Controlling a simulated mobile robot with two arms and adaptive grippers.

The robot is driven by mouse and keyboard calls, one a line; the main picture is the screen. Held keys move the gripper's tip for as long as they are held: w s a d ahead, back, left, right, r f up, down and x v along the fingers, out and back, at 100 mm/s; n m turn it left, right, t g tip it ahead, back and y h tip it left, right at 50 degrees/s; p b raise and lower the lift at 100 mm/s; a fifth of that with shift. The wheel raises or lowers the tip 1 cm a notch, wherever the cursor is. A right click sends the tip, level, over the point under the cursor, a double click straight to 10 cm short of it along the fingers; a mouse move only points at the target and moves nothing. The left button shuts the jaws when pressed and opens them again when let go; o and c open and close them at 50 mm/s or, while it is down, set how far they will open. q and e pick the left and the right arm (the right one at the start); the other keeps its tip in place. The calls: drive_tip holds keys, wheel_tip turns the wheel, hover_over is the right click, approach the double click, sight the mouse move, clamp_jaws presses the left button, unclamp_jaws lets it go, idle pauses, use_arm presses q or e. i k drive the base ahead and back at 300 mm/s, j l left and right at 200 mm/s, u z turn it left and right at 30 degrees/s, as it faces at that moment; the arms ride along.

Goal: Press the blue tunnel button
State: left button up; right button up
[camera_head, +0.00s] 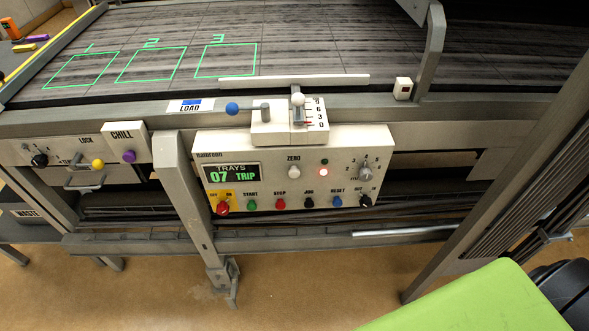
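The control panel (296,168) is a pale box on the front of the dryer frame. Its small blue button (337,201) sits in the bottom row under the label RESET, right of the JOG button (309,202) and left of a black knob (366,201). Nothing covers the blue button. Neither of my grippers shows in the head view.
The dark belt (330,40) with green numbered squares lies behind the panel. A metal post (185,195) stands left of the panel and a slanted beam (510,170) right of it. A lime-green surface (480,305) fills the lower right. The floor in front is clear.

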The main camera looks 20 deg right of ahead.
sight(337, 202)
drive_tip(key=z, duration=1.05)
